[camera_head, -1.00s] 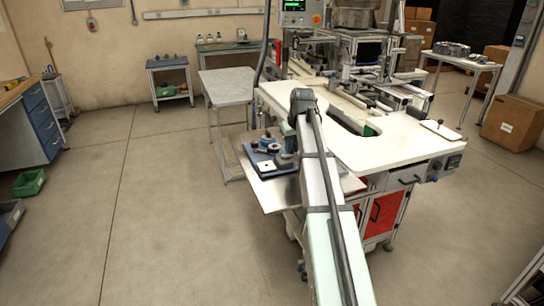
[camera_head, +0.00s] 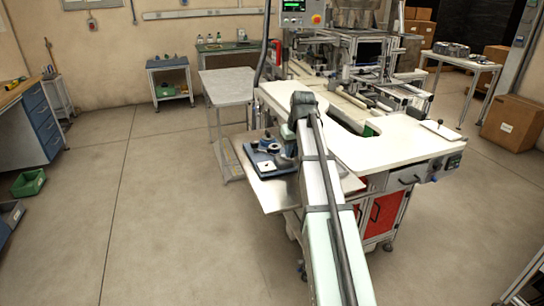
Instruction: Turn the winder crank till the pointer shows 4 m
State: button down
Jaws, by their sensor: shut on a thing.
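The winder (camera_head: 263,163) is a small device with a blue base on the metal side shelf, left of the white table. A white plate with a dark mark (camera_head: 266,167) lies on its front; the pointer and its reading are too small to make out. My gripper (camera_head: 277,150) is at the right side of the winder, low beside my arm's bend, and is shut. It appears to hold the crank, which is mostly hidden by the gripper and arm. A dark and blue round part (camera_head: 267,146) shows just left of the gripper.
The metal shelf (camera_head: 282,197) has bare room in front of the winder. The white table (camera_head: 390,152) stands close on the right, with machinery behind it. A grey side table (camera_head: 226,86) stands behind on the left.

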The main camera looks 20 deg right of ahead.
jog(key=shift+w+a, duration=0.1)
jog(key=shift+a, duration=0.15)
jog(key=shift+s+a, duration=0.2)
jog(key=shift+a, duration=0.3)
dwell(0.3)
jog(key=shift+a, duration=0.8)
jog(key=shift+w+a, duration=0.35)
jog(key=shift+a, duration=0.1)
jog(key=shift+w+r, duration=0.1)
